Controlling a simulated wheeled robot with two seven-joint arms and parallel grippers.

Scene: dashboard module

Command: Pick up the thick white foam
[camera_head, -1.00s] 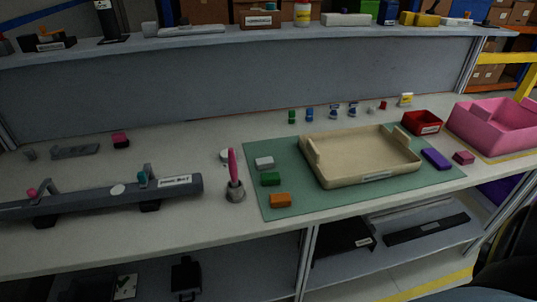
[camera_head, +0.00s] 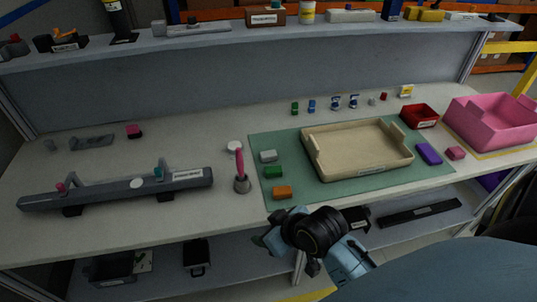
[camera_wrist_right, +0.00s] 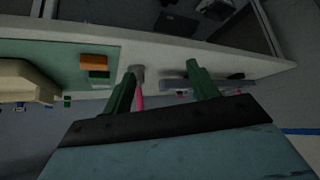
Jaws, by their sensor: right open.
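A pale grey-white block (camera_head: 268,156), the likeliest match for the white foam, lies on the green mat's left part in the head view. A green block (camera_head: 274,172) and an orange block (camera_head: 282,192) lie in front of it. My right gripper (camera_wrist_right: 162,85) is open and empty in the wrist view, its two green fingers apart. In the head view my right arm is in front of the table edge, below the orange block and apart from the blocks. My left gripper is out of view.
A beige tray (camera_head: 316,174) takes up the mat's (camera_head: 240,208) middle. A holder with an upright pink-handled tool (camera_head: 241,172) stands left of the mat. A long grey bar fixture (camera_head: 110,193) lies further left. A red bin (camera_head: 419,115) and a pink bin (camera_head: 485,130) stand right.

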